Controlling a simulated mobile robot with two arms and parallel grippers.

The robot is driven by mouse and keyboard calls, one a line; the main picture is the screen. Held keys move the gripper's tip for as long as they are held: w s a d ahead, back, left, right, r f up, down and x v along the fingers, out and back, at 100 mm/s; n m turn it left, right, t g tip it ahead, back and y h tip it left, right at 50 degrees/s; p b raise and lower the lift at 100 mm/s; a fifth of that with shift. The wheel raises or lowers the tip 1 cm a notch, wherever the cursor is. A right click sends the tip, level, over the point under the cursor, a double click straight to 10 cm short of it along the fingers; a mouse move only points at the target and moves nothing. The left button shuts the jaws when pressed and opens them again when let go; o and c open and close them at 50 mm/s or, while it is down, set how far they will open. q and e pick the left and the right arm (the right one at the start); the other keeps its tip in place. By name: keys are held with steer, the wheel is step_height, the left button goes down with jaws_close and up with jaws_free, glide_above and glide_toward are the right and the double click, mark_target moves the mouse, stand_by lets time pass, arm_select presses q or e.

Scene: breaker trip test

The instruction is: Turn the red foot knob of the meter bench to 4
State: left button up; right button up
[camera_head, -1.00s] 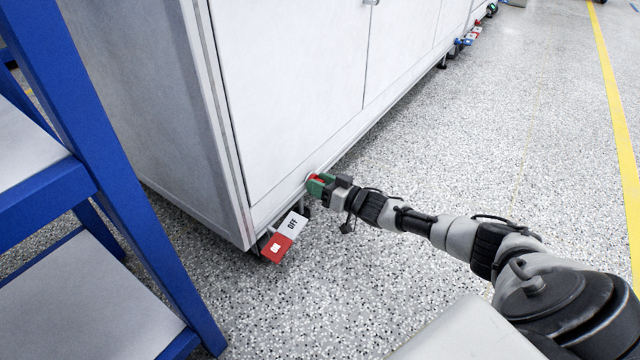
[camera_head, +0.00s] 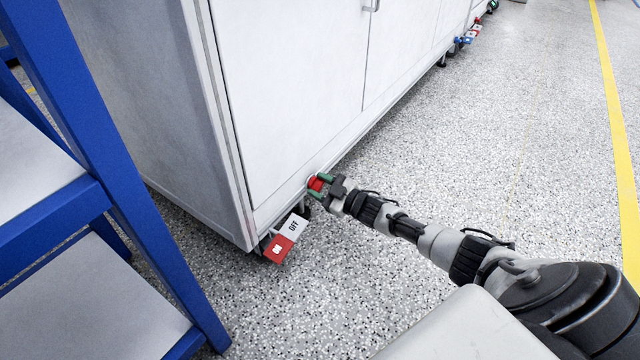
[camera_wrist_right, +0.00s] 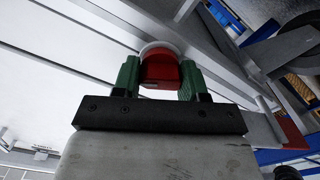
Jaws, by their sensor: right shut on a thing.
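The red foot knob (camera_head: 315,184) sits low on the front of the white meter bench (camera_head: 285,90), near its left corner. In the right wrist view the red knob (camera_wrist_right: 160,70) lies between two green fingers, with a pale round plate behind it. My right gripper (camera_head: 321,187) is shut on the knob, one finger on each side. Its number markings cannot be read in either view. My left gripper is not in view.
A red and white ON/OFF pedal (camera_head: 285,239) juts out at the bench's foot, just left of my right gripper. A blue shelf frame (camera_head: 110,150) stands at the left. Further red and blue parts (camera_head: 468,38) sit along the bench's foot. Speckled floor to the right is free.

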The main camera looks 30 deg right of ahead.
steer(key=n, duration=0.5)
steer(key=shift+a+f+n, duration=0.1)
steer(key=shift+n, duration=0.2)
steer(key=n, duration=0.5)
steer(key=shift+n, duration=0.7)
steer(key=o, duration=0.9)
steer(key=shift+s, duration=0.1)
steer(key=shift+s+d, duration=0.2)
steer(key=shift+s, duration=0.1)
steer(key=shift+p+v, duration=2.8)
steer(key=shift+v, duration=2.2)
